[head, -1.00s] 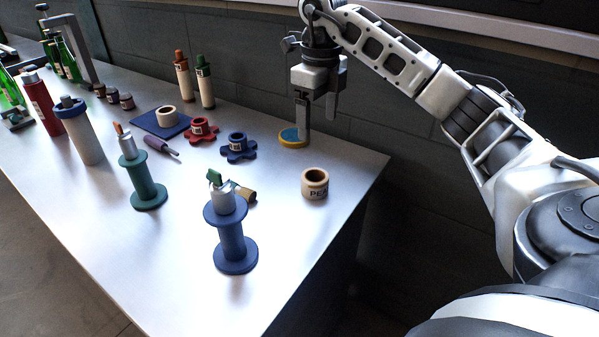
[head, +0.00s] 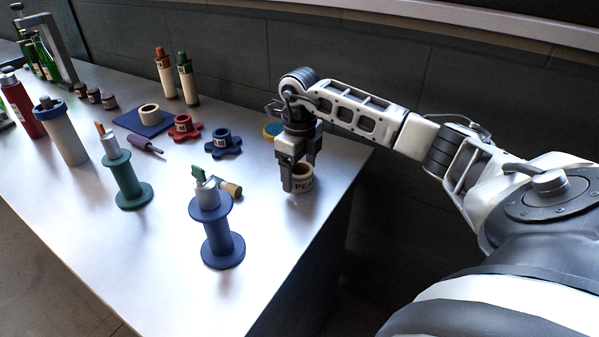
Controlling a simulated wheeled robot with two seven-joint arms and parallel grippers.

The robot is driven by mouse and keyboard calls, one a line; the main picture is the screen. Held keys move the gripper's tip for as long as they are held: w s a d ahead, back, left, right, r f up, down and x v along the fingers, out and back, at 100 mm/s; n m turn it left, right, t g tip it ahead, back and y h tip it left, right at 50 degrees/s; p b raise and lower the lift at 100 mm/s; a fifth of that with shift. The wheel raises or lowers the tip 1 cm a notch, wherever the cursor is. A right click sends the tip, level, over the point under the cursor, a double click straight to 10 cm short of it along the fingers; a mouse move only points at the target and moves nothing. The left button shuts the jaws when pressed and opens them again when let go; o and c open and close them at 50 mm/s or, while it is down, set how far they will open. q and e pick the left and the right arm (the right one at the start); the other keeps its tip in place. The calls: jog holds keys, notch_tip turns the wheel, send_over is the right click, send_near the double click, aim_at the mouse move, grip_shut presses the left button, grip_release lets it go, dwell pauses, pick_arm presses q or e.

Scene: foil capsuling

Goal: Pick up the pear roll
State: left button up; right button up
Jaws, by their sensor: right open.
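The gripper hides part of the roll's top and left side. My left gripper is not in view.
A blue spool stand (head: 222,240) and a green one (head: 130,185) stand to the left. Bare table lies in front of the roll.

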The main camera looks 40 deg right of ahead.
jog(key=shift+f, duration=0.35)
jog(key=c, duration=1.1)
jog(key=shift+o, duration=0.2)
jog(key=shift+r, duration=0.15)
